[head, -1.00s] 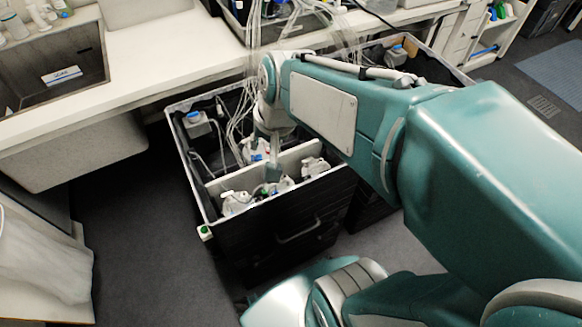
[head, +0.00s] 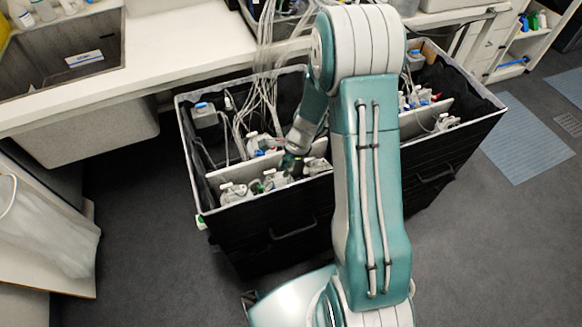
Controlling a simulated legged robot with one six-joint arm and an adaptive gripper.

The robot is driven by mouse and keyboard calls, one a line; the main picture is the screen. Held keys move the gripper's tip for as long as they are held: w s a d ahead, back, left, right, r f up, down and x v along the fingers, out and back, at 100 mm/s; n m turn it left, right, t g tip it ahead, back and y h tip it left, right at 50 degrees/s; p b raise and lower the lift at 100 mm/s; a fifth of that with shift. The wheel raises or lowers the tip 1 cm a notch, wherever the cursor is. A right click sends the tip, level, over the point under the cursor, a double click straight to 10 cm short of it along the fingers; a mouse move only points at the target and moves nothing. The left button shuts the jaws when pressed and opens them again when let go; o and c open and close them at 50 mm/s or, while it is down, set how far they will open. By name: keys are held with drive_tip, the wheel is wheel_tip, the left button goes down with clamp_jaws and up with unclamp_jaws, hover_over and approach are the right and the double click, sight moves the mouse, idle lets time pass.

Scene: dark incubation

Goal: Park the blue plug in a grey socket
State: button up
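My gripper (head: 291,160) reaches down into the left black bin (head: 262,222), at the pale divider panel. It is small and dark here, and I cannot tell whether its fingers are open or hold anything. A small blue piece (head: 259,153) shows on a whitish fitting behind the panel, left of my gripper; I cannot tell whether it is the blue plug. Pale grey fittings (head: 236,191), possibly sockets, stand in front of the panel, with green pieces among them. My arm hides part of the bins.
A second black bin (head: 440,150) on the right holds fittings with blue and red pieces. Clear tubes (head: 268,60) hang from the bench into the left bin. A white worktop (head: 180,65) with a sink runs behind. The dark floor (head: 130,235) at left is clear.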

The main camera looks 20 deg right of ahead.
drive_tip(key=x, duration=1)
drive_tip(key=shift+f, duration=0.35)
drive_tip(key=shift+a, duration=0.1)
drive_tip(key=shift+a, duration=0.1)
clamp_jaws()
drive_tip(key=shift+r, duration=0.2)
drive_tip(key=shift+r, duration=0.9)
